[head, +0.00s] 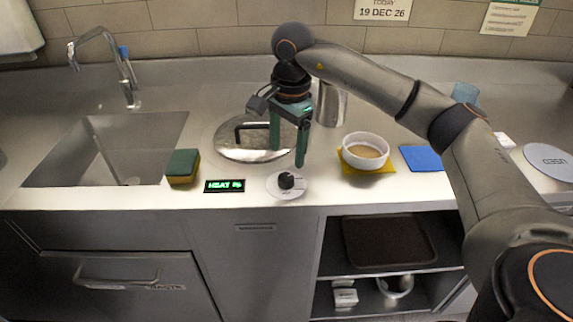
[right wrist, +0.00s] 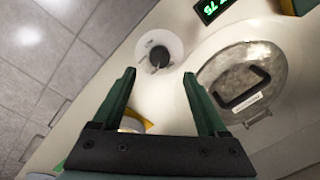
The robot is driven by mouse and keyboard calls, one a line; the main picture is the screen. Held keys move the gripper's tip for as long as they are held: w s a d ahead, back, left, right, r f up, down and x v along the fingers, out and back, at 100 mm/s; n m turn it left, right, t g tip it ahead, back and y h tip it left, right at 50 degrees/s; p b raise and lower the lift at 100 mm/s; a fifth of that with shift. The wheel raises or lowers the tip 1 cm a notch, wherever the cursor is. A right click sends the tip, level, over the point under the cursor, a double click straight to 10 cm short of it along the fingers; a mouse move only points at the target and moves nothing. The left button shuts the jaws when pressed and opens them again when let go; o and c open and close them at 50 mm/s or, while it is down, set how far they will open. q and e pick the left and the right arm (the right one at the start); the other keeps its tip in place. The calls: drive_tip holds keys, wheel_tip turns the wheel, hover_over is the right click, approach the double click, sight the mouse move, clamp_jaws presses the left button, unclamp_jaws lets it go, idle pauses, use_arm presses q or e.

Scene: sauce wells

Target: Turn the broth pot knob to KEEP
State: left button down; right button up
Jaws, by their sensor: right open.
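The black knob (head: 286,180) sits on a round pale dial plate (head: 300,190) at the counter's front edge. The dark display (head: 224,186) left of it shows green text that looks like HEAT and a number. The broth pot's metal lid (head: 230,152) with a black handle lies behind. My right gripper (head: 288,158) is open and empty above the counter, just behind the knob, fingers pointing down. In the right wrist view the knob (right wrist: 158,56) lies beyond the open fingertips (right wrist: 158,72), not between them. The dial's markings are too small to read. My left gripper is not in view.
A green and yellow sponge (head: 182,167) stands left of the display, beside the sink (head: 60,165). A white bowl (head: 366,150) on a yellow cloth and a blue cloth (head: 421,158) are to the right. A metal canister (head: 331,108) stands behind my gripper.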

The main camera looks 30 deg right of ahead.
wheel_tip(320, 180, up, 5)
drive_tip(key=shift+s, duration=0.15)
idle(0.5)
